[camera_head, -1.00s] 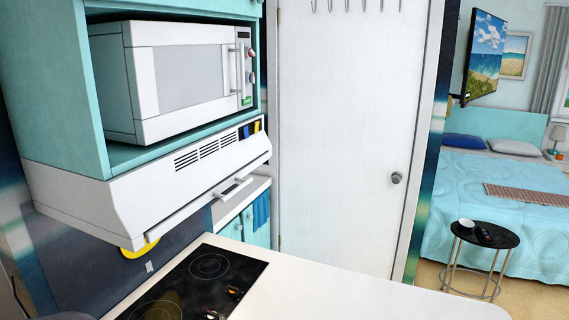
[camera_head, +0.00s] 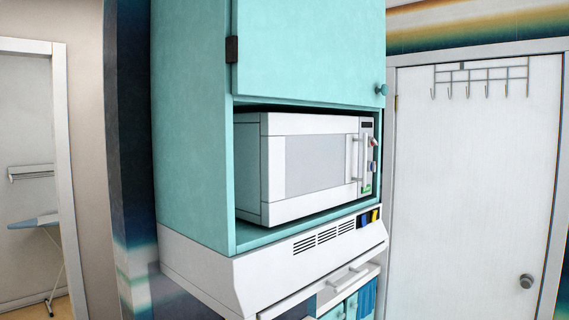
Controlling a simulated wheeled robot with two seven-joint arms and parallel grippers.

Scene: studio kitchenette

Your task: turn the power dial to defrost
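The white microwave (camera_head: 318,165) sits in an open shelf of the teal cabinet. Its door is shut, with a vertical handle (camera_head: 357,158) at the right side. The control panel (camera_head: 367,157) is a narrow strip right of the handle, seen at a slant. A small reddish knob (camera_head: 374,142) and a grey knob (camera_head: 374,168) stick out from it. Which one is the power dial, and its setting, are too small to tell. A green label is at the panel's bottom. Neither of my grippers is in view.
The teal cabinet (camera_head: 195,120) has a closed upper door (camera_head: 310,50) above the microwave. A white range hood (camera_head: 270,270) juts out below it. A white door (camera_head: 470,190) with hooks is at the right. An ironing board (camera_head: 35,220) shows through the left doorway.

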